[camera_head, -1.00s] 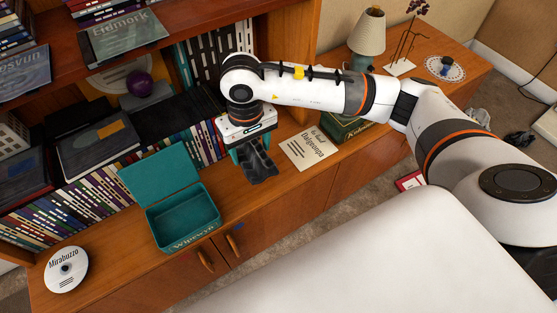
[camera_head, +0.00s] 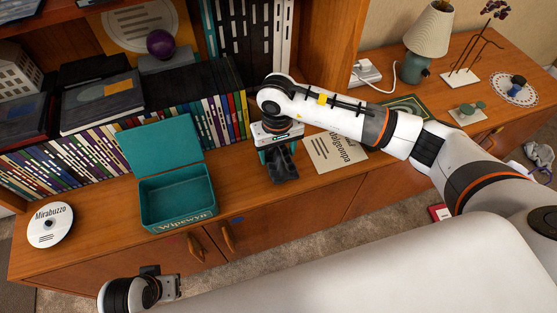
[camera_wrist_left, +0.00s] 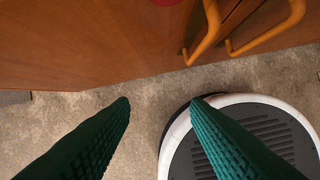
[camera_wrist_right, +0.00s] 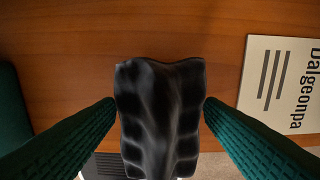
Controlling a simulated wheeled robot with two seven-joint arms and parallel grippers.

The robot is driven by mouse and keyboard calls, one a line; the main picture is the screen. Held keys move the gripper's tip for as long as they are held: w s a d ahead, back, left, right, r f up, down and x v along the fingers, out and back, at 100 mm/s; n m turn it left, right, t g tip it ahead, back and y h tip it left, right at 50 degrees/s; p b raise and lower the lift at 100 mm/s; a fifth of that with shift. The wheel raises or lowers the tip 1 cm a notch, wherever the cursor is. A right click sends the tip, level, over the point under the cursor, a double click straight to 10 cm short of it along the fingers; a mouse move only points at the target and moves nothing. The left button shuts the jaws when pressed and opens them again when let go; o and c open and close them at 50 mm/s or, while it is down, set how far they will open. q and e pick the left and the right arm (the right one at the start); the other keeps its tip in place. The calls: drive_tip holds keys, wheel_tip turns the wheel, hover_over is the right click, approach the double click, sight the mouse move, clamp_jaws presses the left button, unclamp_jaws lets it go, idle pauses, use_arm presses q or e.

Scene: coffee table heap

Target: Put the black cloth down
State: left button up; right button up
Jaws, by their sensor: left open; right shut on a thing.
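The black cloth (camera_head: 283,165) is a dark, folded, ridged bundle in the head view. My right gripper (camera_head: 277,152) is shut on it above the wooden cabinet top, right of the open teal box. In the right wrist view the cloth (camera_wrist_right: 160,115) sits between the two green fingers of the right gripper (camera_wrist_right: 160,108). I cannot tell whether its lower end touches the wood. My left gripper (camera_wrist_left: 160,102) is open and empty in the left wrist view, in front of the cabinet doors and over the carpet. Its wrist shows at the bottom left of the head view.
The teal box (camera_head: 178,197) stands open left of the cloth. A Dalgeonpa card (camera_head: 335,152) lies to the right. A white disc (camera_head: 50,226) is at the far left. Books (camera_head: 80,165) line the back. Bare cabinet top (camera_head: 240,185) lies between box and cloth.

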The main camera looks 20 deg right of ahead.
sight(277, 159)
wheel_tip(277, 159, down, 3)
drive_tip(key=shift+s+f, duration=0.1)
drive_tip(key=shift+f, duration=0.05)
use_arm(q)
drive_tip(key=shift+v, duration=1.05)
use_arm(e)
drive_tip(key=shift+f, duration=0.25)
use_arm(q)
drive_tip(key=shift+r+b, duration=0.15)
drive_tip(key=shift+b, duration=0.2)
use_arm(e)
drive_tip(key=shift+f, duration=0.1)
drive_tip(key=o, duration=0.9)
use_arm(q)
drive_tip(key=shift+a+r, duration=0.1)
drive_tip(key=shift+r, duration=0.1)
use_arm(e)
drive_tip(key=shift+o, duration=0.2)
use_arm(q)
drive_tip(key=shift+w+r, duration=0.1)
wheel_tip(277, 159, down, 7)
drive_tip(key=p, duration=0.1)
drive_tip(key=shift+w+r+p, duration=0.25)
drive_tip(key=shift+w+p, duration=0.1)
drive_tip(key=shift+p, duration=0.05)
use_arm(e)
wheel_tip(277, 159, up, 12)
drive_tip(key=shift+r, duration=0.1)
